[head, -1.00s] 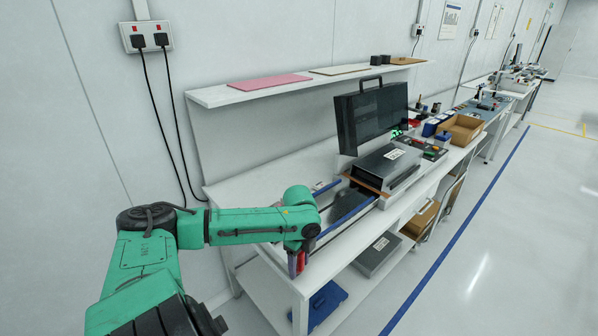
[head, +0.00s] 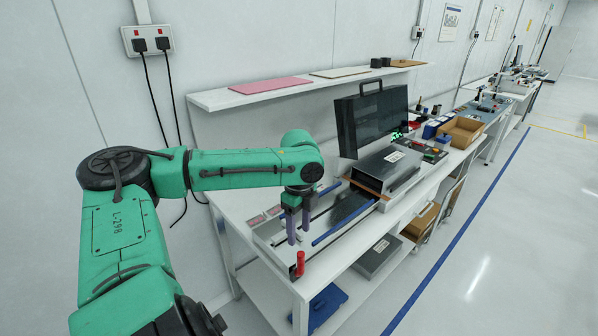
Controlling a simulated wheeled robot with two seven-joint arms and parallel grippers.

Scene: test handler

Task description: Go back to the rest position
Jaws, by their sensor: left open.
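My left gripper (head: 298,224) points down over the near left part of the white workbench (head: 237,203). Its two purple-grey fingers are apart, with nothing visible between them. The test handler (head: 388,170) is a grey box with a raised dark lid (head: 372,120) with a handle, beyond the gripper. Blue rails (head: 335,222) run from it toward the gripper. A small red upright part (head: 300,260) stands near the bench's near corner, below and apart from the fingers. My right gripper is not in view.
A wall shelf (head: 215,98) holds a pink mat (head: 270,86) and other flat boards. A cardboard box (head: 461,129) stands farther along the bench. A blue item (head: 325,303) and a grey case (head: 377,257) lie on the lower shelf. The floor at the right is clear.

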